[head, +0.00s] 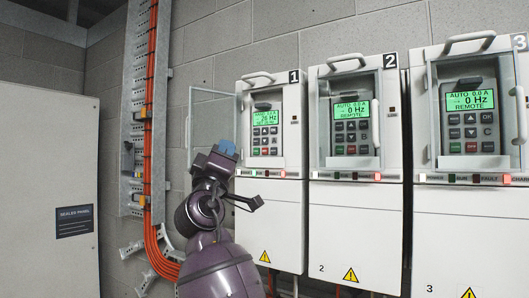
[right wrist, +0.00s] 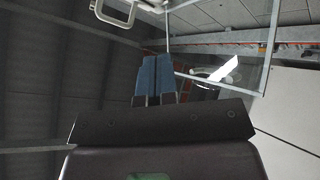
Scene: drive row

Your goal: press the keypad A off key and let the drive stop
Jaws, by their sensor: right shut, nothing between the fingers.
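Three white drives stand in a row in the head view, each with a keypad and a lit green display. Drive 1's keypad (head: 265,131) has an open recess, and its display reads a Hz value too small to read surely. Drive 2's keypad (head: 351,125) and drive 3's keypad (head: 471,116) both show 0 Hz. I cannot make out which keypad is marked A, or its off key. My right gripper (head: 227,148) is just left of and below drive 1's keypad, apart from it. Its blue fingers (right wrist: 155,78) are together and empty in the right wrist view.
A clear framed door (head: 212,92) stands swung open left of drive 1; its frame shows in the right wrist view (right wrist: 271,45). Orange cables (head: 150,125) run down a metal tray behind my arm. A sealed panel (head: 40,180) stands far left. Handles top the drives.

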